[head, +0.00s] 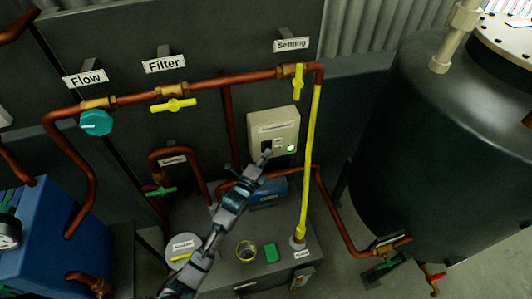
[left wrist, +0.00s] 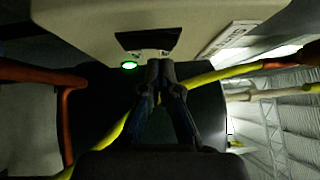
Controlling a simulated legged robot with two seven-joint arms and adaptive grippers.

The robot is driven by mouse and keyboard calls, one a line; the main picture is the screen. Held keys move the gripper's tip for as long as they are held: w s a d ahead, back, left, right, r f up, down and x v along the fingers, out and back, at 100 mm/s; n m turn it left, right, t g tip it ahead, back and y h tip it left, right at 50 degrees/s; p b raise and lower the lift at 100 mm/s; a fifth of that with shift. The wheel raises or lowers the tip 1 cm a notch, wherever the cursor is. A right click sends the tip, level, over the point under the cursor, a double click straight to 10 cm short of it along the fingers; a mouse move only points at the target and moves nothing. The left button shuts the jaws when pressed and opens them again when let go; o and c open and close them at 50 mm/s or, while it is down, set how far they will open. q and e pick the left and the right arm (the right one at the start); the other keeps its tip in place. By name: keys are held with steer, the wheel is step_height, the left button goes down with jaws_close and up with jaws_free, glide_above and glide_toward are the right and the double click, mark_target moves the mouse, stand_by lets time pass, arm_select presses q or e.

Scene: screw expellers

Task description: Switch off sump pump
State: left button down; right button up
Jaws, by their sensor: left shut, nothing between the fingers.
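A beige switch box (head: 273,120) is mounted on the dark wall between copper pipes, with a label on its front. It has a dark switch (head: 266,146) and a lit green lamp (head: 291,148). My left gripper (head: 263,158) is shut and empty, its tips at the lower part of the switch in the head view; I cannot tell whether they touch it. In the left wrist view, the box (left wrist: 90,22) is at the top, with the dark switch recess (left wrist: 147,40) and green lamp (left wrist: 129,65) close to the shut fingertips (left wrist: 160,68). My right gripper is not in view.
A yellow pipe (head: 310,150) runs down just right of the box. Copper pipes with valves labelled Flow, Filter and Settling cross the wall. A grey sump tank (head: 255,270) with a blue pump (head: 268,190) is below. A large dark tank (head: 440,150) stands at right.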

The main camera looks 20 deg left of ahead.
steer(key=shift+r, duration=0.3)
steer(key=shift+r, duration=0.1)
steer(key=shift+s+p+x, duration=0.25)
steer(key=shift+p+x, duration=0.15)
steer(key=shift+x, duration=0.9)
